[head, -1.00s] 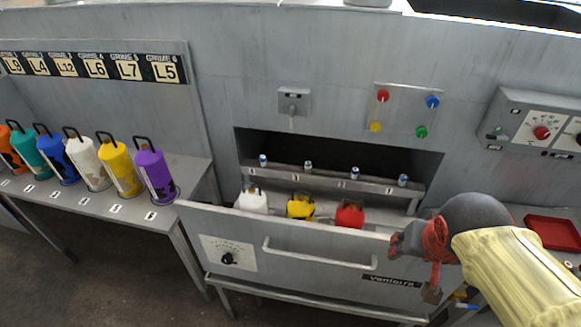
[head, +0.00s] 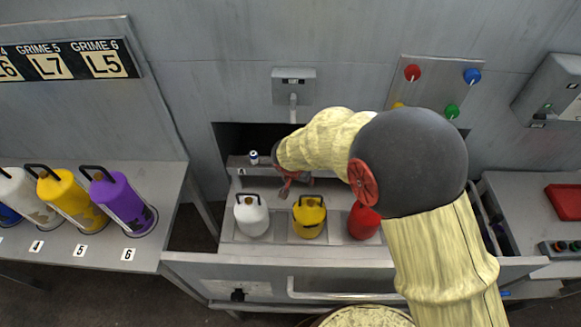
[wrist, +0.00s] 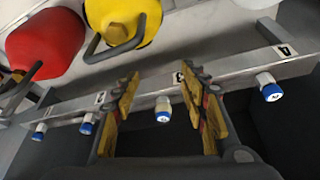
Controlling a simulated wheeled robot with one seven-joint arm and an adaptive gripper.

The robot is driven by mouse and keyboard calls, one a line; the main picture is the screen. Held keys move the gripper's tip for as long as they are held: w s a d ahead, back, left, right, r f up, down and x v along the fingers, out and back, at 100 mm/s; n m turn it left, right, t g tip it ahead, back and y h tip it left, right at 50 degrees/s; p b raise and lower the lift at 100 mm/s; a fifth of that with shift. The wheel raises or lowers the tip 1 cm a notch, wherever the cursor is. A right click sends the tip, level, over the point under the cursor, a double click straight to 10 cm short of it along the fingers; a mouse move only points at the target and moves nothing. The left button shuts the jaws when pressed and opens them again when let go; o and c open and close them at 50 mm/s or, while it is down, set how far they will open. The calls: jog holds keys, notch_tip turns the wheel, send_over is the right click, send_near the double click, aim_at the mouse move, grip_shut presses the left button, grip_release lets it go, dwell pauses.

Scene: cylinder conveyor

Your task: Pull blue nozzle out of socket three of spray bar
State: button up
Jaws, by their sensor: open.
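The spray bar (head: 238,162) runs across the dark opening in the machine; it also shows in the wrist view (wrist: 225,72). Several white nozzles with blue ends sit along it. One blue nozzle (wrist: 163,109), near a label that looks like 3, appears between the fingers of my gripper (wrist: 161,82) in the wrist view. My gripper is open, with a gap on both sides of that nozzle; the depth is hard to judge. In the head view my gripper (head: 290,182) is at the bar, mostly behind my arm. Another nozzle (head: 254,157) shows left of it.
White (head: 251,216), yellow (head: 309,217) and red (head: 363,221) bottles stand in the open drawer in front of the bar, close below my arm. A shelf with coloured bottles stands at left. A red tray (head: 564,202) lies at right.

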jog(key=w+d, duration=0.1)
jog(key=w, duration=0.3)
jog(key=w+d, duration=0.1)
jog(key=w, duration=0.3)
jog(key=w+d, duration=0.1)
jog(key=w, duration=0.2)
jog(key=shift+w+d+f, duration=0.15)
jog(key=shift+w+d, duration=0.15)
jog(key=shift+w, duration=0.1)
jog(key=shift+f, duration=0.6)
jog(key=shift+x, duration=0.85)
jog(key=shift+w+r, duration=0.1)
jog(key=c, duration=0.3)
jog(key=c, duration=0.8)
grip_shut()
